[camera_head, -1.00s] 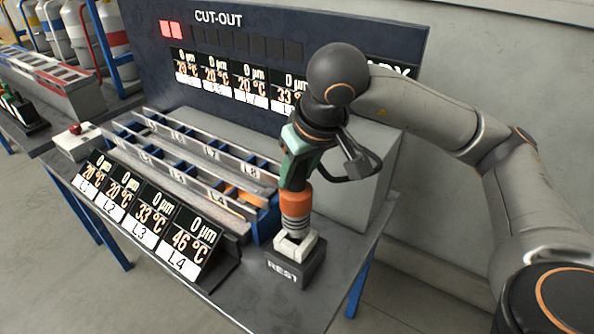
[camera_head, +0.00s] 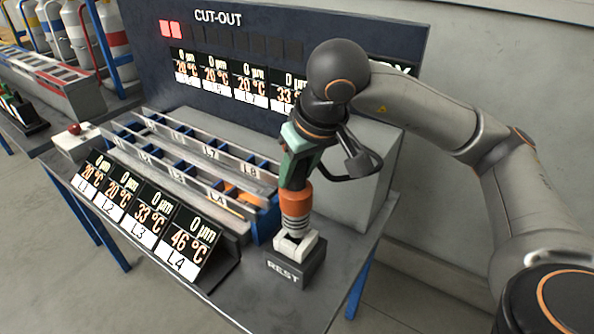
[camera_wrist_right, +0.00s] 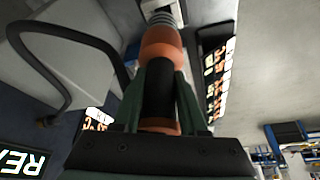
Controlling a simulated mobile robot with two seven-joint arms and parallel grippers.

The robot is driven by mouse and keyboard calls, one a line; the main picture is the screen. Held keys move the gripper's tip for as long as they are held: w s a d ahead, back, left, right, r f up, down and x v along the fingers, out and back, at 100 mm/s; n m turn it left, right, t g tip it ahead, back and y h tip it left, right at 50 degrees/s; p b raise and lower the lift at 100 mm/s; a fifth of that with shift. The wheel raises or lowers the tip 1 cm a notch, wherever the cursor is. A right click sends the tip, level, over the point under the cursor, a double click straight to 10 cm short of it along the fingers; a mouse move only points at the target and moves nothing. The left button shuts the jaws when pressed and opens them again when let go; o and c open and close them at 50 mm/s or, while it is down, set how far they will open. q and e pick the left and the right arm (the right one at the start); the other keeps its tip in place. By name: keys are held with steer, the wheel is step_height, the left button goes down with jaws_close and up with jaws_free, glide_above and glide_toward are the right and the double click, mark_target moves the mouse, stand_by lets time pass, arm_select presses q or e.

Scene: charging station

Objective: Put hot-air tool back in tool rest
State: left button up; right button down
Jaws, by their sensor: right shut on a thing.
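The hot-air tool (camera_head: 296,202) has an orange collar, a ribbed metal nozzle and a dark cable looping at its right. It stands nearly upright, nozzle down, at the white holder on top of the dark block marked REST (camera_head: 297,263). The nozzle's lower end is hidden by the holder, so I cannot tell how deep it sits. My right gripper (camera_head: 297,170) is shut on the tool's body from above. In the right wrist view the green fingers lie on both sides of the tool's dark body, below its orange collar (camera_wrist_right: 162,45). My left gripper is not in view.
A rack of blue-divided lanes (camera_head: 190,170) stands left of the tool. Slanted displays L1 to L4 (camera_head: 145,205) are in front of it. A tall CUT-OUT panel (camera_head: 270,45) and a grey box (camera_head: 365,190) stand behind. The table's front right corner is bare.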

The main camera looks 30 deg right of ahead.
mark_target(297, 189)
steer(key=shift+f, duration=0.1)
steer(key=shift+f+b, duration=1.75)
steer(key=shift+b, duration=0.15)
steer(key=shift+c, duration=1.8)
jaws_free()
steer(key=shift+f, duration=0.1)
